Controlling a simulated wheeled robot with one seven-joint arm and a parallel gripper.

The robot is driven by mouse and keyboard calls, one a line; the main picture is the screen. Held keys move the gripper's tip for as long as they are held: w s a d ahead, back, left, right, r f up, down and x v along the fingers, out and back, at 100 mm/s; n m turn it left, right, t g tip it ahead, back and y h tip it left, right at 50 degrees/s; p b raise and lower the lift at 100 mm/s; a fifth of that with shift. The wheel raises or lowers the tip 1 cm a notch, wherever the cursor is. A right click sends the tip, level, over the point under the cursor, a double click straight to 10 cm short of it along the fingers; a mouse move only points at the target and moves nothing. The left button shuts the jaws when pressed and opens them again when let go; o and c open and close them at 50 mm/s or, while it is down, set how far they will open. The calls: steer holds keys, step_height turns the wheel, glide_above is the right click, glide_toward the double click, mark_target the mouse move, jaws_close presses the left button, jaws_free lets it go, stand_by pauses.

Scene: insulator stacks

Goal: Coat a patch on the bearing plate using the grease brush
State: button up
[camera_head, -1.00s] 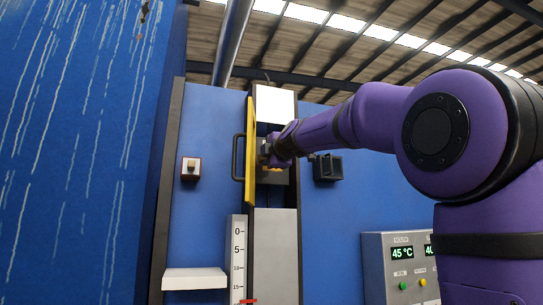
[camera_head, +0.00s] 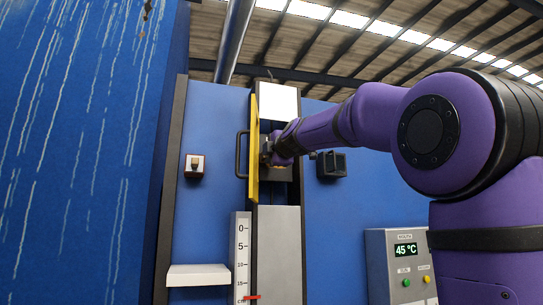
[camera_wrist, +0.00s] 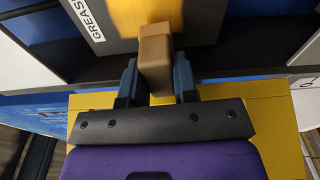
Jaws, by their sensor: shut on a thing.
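In the wrist view my gripper (camera_wrist: 157,82) is shut on a tan block-like handle (camera_wrist: 155,50), which I take for the grease brush. In the head view my gripper (camera_head: 267,152) is inside the tall cabinet opening, beside the open yellow door (camera_head: 254,150). The brush is too small to make out there. I cannot single out the bearing plate with certainty.
The yellow door has a dark handle (camera_head: 240,154) on its left. A ruler scale (camera_head: 240,255) and a white shelf (camera_head: 198,275) are below. A dark box (camera_head: 331,164) is right of the opening. A control panel (camera_head: 404,262) reads 45 °C. A blue wall (camera_head: 75,150) fills the left.

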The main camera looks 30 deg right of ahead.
steer(key=shift+w+d, duration=0.2)
steer(key=shift+w, duration=0.5)
steer(key=shift+d, duration=0.1)
steer(key=s+d, duration=0.2)
steer(key=d, duration=0.5)
stand_by(0.8)
steer(key=shift+w+a+r, duration=0.15)
steer(key=shift+w+a, duration=0.2)
steer(key=shift+a, duration=0.85)
steer(key=shift+w+a+r, duration=0.15)
steer(key=shift+w+a, duration=0.2)
steer(key=shift+a, duration=0.8)
steer(key=shift+w+a+r, duration=0.15)
steer(key=shift+w+a, duration=0.2)
steer(key=shift+a, duration=0.85)
steer(key=shift+r, duration=0.4)
steer(key=s+d, duration=0.2)
steer(key=d, duration=0.5)
steer(key=shift+d, duration=0.1)
